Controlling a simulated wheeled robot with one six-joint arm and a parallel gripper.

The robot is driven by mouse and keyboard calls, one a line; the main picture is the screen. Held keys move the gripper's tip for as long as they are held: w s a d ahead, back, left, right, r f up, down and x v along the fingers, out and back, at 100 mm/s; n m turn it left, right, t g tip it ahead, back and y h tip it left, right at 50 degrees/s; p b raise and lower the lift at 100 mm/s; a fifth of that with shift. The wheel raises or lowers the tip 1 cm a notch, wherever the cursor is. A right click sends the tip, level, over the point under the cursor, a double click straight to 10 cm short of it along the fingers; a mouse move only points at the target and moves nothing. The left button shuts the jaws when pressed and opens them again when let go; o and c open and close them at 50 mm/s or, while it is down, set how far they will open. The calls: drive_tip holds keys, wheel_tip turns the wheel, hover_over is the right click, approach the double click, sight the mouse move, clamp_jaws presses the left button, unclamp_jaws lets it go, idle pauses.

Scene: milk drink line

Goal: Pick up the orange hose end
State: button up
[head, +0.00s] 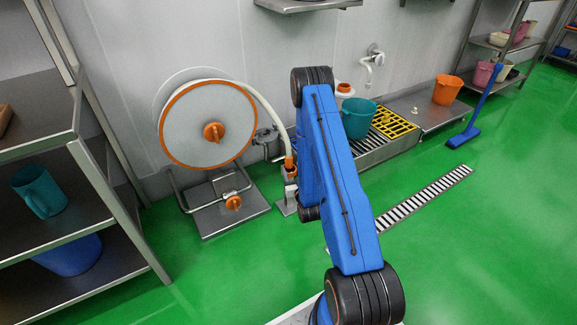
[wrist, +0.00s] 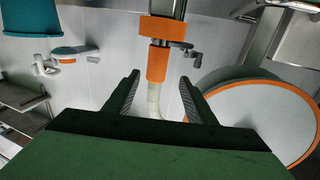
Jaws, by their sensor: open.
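The orange hose end (head: 290,164) points down at the end of a pale hose (head: 262,108) in the head view, beside my blue arm. In the wrist view the orange hose end (wrist: 157,62) is at the upper middle, with a wider orange part (wrist: 162,28) above it in the picture and the pale hose (wrist: 154,100) below it. My gripper (wrist: 159,79) is open. Its two dark fingers stand left and right of the hose and hose end, with a visible gap on both sides. In the head view my gripper is hidden behind my arm.
A hose reel with an orange rim (head: 208,125) stands left of the hose end and shows at right in the wrist view (wrist: 258,115). A teal bucket (head: 358,118) stands right of my arm. A metal shelf (head: 75,205) is at left.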

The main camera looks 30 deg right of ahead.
sight(289, 162)
drive_tip(key=x, duration=0.5)
drive_tip(key=shift+w+d, duration=0.15)
drive_tip(key=shift+w, duration=0.15)
drive_tip(key=shift+d+x, duration=0.15)
drive_tip(key=shift+x, duration=1.2)
drive_tip(key=shift+d+x, duration=0.15)
drive_tip(key=shift+x, duration=1.2)
drive_tip(key=shift+r, duration=0.15)
clamp_jaws()
